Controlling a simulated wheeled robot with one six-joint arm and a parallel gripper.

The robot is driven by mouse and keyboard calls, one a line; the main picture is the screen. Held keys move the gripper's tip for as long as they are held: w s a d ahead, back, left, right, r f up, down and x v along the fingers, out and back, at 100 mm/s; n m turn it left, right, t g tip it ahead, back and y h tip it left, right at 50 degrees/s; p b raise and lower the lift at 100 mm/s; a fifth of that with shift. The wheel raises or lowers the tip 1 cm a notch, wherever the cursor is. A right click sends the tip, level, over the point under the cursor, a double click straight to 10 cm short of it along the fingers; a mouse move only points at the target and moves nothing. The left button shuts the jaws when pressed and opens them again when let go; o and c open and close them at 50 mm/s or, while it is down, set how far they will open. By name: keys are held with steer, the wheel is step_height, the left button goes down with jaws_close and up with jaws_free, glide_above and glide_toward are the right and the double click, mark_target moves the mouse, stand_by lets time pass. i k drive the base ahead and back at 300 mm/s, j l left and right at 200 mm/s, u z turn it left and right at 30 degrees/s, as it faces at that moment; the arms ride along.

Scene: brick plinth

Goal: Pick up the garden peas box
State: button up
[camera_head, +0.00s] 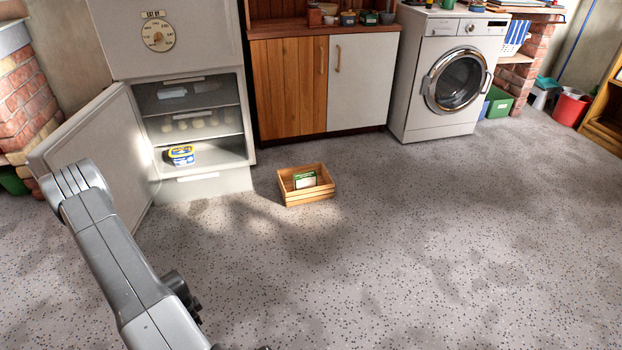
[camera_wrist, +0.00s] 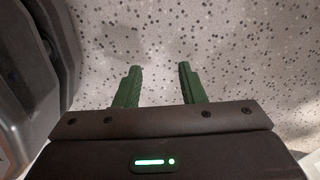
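A small green and white box (camera_head: 305,179), likely the garden peas box, stands inside a low wooden crate (camera_head: 307,200) on the floor. Its print is too small to read. In the wrist view my gripper (camera_wrist: 158,72) shows two green fingers, spread apart with only speckled floor between them. It is open and empty, and the box is not in the wrist view. In the head view my grey arm reaches up at the lower left, and the gripper itself cannot be made out there.
A fridge stands open at the left, its door (camera_head: 95,155) swung out and a blue and yellow tub (camera_head: 181,155) inside. A wooden cabinet (camera_head: 287,88) and a washing machine (camera_head: 448,75) stand behind the crate. The floor (camera_head: 430,230) in front and to the right is clear.

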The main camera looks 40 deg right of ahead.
mark_target(306, 180)
steer(key=i+l+z, duration=0.35)
steer(key=i+l, duration=0.75)
steer(key=l, duration=0.2)
steer(key=i+l+z, duration=0.35)
steer(key=i+l, duration=0.7)
steer(key=i, duration=0.15)
